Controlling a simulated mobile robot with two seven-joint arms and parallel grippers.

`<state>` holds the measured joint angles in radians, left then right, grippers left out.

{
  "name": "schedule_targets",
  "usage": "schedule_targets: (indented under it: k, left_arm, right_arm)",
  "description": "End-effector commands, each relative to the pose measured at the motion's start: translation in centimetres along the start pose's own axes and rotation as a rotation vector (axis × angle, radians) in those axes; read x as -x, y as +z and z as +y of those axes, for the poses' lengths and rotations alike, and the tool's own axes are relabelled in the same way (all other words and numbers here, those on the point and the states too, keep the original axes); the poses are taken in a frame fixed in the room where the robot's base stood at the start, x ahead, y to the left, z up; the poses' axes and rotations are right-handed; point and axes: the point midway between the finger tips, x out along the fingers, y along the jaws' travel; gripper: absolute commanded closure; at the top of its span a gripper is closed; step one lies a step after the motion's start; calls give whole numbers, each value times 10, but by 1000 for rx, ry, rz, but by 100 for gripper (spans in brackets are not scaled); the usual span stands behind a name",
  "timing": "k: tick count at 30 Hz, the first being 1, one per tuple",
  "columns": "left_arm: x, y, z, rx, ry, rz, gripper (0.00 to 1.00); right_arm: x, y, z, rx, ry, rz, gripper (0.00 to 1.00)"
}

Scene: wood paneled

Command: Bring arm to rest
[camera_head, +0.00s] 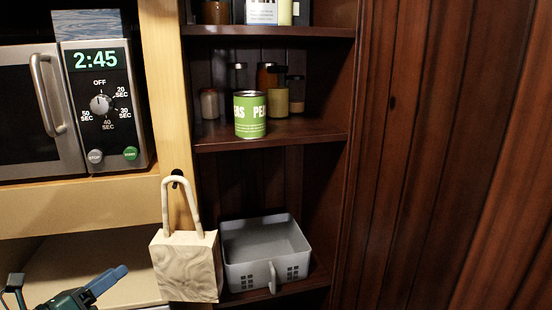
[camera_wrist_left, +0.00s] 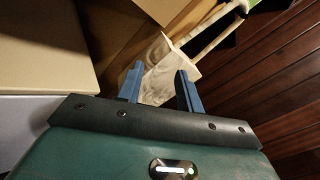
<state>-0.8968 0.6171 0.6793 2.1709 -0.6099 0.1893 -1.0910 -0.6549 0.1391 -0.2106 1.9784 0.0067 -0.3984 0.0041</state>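My left gripper (camera_head: 104,284) shows at the lower left of the head view, in front of the shelf below the microwave. In the left wrist view its two blue fingers (camera_wrist_left: 158,90) stand apart with nothing between them touching either finger. A pale wooden bag-shaped block (camera_wrist_left: 158,68) with a handle lies beyond the fingertips there. In the head view this block (camera_head: 186,265) hangs by its handle from a dark knob on the light post, to the right of my left gripper and apart from it. My right gripper does not show.
A microwave (camera_head: 100,110) stands at the left. A dark wooden shelf (camera_head: 270,138) holds a green can (camera_head: 249,115) and several jars. A grey basket (camera_head: 262,250) sits on the lowest shelf. A dark paneled wall (camera_head: 450,160) fills the right side.

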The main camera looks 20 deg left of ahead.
Motion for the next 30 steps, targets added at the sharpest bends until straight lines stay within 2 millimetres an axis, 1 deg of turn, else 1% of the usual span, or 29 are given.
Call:
schedule_targets:
  k: [1,2,3,5,6,7,8,9,11,12,14,15,18,21,24,30]
  left_arm:
    - [4,-33,16,268,73,-17,64]
    - [5,-54,24,434,117,-26,64]
    - [7,-84,31,651,175,-38,64]
    - [10,-129,35,948,258,-52,64]
    - [11,-159,33,1133,310,-59,64]
    - [13,-182,30,1265,352,-63,64]
    - [13,-204,25,1390,391,-66,64]
    - [15,-232,16,1550,447,-69,64]
    - [16,-272,-1,1769,529,-69,64]
    - [18,-296,-15,1897,583,-67,64]
    - [20,-327,-35,2061,661,-62,64]
    - [21,-344,-49,2152,708,-57,64]
    - [24,-374,-77,2317,804,-46,64]
    - [26,-390,-94,2406,864,-40,64]
    - [26,-395,-100,2437,886,-37,64]
    - [26,-395,-100,2437,887,-37,64]
  right_arm:
    - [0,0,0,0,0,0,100]
    - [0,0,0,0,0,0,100]
    - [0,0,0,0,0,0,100]
    - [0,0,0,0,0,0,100]
    - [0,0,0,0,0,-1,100]
    - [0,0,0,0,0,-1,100]
    - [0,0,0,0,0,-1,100]
    - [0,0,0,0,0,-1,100]
    - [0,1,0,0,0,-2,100]
    - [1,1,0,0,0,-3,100]
    - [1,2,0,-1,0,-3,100]
    - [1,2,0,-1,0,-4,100]
    - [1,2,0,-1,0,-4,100]
    - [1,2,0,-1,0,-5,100]
    - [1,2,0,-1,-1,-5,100]
    - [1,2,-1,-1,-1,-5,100]
